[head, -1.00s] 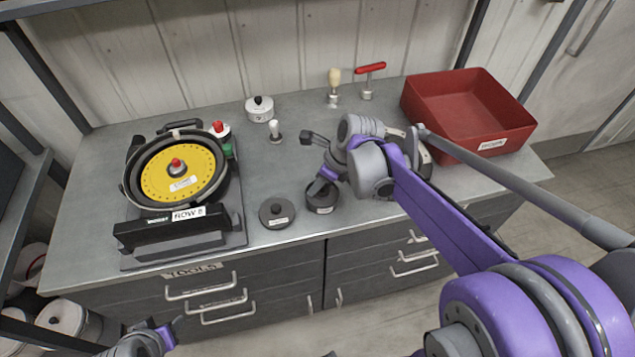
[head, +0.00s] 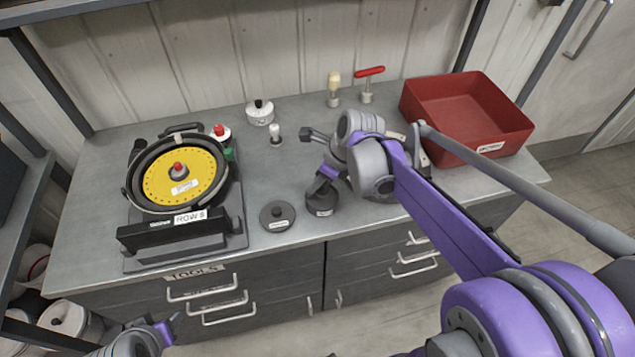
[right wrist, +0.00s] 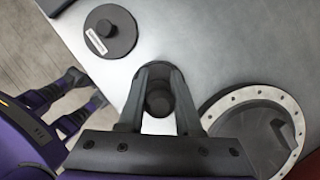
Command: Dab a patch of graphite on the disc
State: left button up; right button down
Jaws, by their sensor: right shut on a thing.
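The yellow disc (head: 185,178) sits in the dark round meter housing on its stand at the left of the bench, with a red-tipped hub at its centre. My right gripper (head: 325,178) is over the bench, right of the meter, shut on a dark round piece (right wrist: 158,100). A dark, labelled pot-like thing (head: 320,204) is directly under the fingers; I cannot tell whether the held piece is part of it. A dark round lid (head: 278,216) with a knob lies just left of it. My left gripper (head: 170,330) is low at the bottom left, open and empty, off the bench.
A white pot (head: 260,112) and a white-topped tool (head: 276,135) stand behind. A cream-handled tool (head: 334,88), a red T-handle (head: 369,75) and a red bin (head: 467,115) are at the back right.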

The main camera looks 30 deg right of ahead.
pick_arm(q)
jog(key=shift+w+r+p, duration=0.45)
jog(key=shift+r+p, duration=0.05)
jog(key=shift+r, duration=0.35)
jog(key=shift+w+r+p, duration=0.45)
jog(key=shift+r+p, duration=0.05)
jog(key=shift+r, duration=0.35)
pick_arm(e)
jog(key=shift+w+r, duration=0.15)
jog(key=shift+r, duration=2.2)
pick_arm(q)
jog(key=shift+s, duration=0.1)
pick_arm(e)
jog(key=shift+f, duration=0.1)
